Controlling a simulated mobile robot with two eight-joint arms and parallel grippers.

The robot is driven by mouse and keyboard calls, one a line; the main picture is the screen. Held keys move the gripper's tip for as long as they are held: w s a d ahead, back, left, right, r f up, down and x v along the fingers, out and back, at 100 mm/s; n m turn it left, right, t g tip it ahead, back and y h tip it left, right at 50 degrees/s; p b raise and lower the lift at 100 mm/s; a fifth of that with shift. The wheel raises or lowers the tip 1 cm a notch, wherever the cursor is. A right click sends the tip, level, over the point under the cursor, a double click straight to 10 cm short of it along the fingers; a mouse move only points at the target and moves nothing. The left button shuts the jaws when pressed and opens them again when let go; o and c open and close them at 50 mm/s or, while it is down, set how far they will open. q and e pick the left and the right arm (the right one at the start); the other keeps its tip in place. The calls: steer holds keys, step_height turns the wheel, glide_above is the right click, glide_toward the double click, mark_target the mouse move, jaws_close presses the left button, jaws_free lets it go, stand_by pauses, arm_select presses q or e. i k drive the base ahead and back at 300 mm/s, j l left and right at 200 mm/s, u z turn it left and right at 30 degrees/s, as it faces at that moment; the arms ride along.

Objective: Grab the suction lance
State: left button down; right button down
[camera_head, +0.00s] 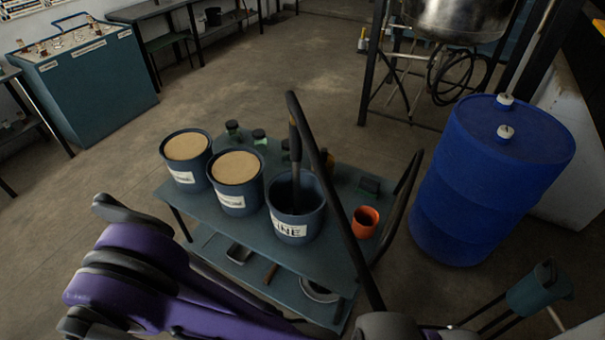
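A dark rod with a brownish grip, which looks like the suction lance (295,143), stands nearly upright in the open blue bucket (291,232) on the cart. Its lower end is hidden inside the bucket. A black hose (335,200) arches from its top and runs down to the right, to the bottom edge of the view. My purple left arm crosses the lower left, in front of the cart. No fingertips of my left or right gripper can be made out. Nothing is seen touching the lance.
Two buckets with tan tops (187,147) (237,167) stand left of the open one on the teal cart (330,259). An orange cup (364,221) is on its right. A large blue drum (487,185) stands at right. The floor (240,85) behind is clear.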

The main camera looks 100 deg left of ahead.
mark_target(296, 141)
steer(key=u, duration=3.3)
steer(key=i+u, duration=0.1)
steer(key=u, duration=0.3)
steer(key=i+l+u, duration=0.1)
steer(key=u, duration=0.35)
steer(key=i+l+u, duration=0.1)
steer(key=u, duration=0.3)
